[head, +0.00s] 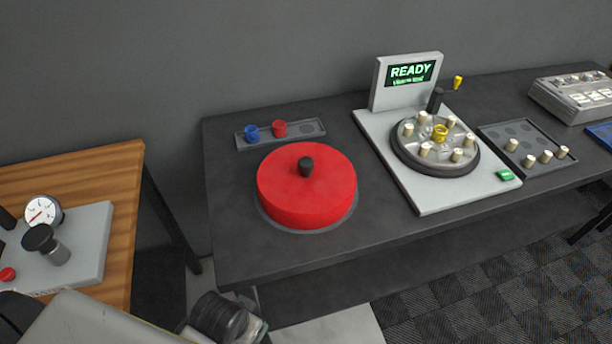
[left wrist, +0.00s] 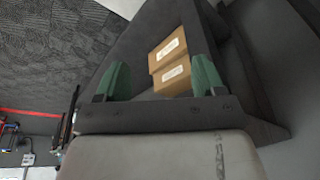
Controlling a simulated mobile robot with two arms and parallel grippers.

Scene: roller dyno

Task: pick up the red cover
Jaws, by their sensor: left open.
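The red cover (head: 290,200) is a wide round lid with a black knob (head: 306,168) on top. It sits flat on a thin grey round base near the left end of the dark table (head: 240,240). My left gripper (left wrist: 158,82) shows in the left wrist view with its two green fingers spread apart and nothing between them touching. The red cover does not show in that view. In the head view only part of an arm of mine shows at the lower left, well short of the cover. My right gripper is not in view.
A grey tray with a blue cup (head: 251,132) and a red cup (head: 279,128) lies behind the cover. A device with a READY screen (head: 411,72) stands to its right. A wooden table (head: 110,170) is at left. Cardboard boxes (left wrist: 170,65) lie beyond the left fingers.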

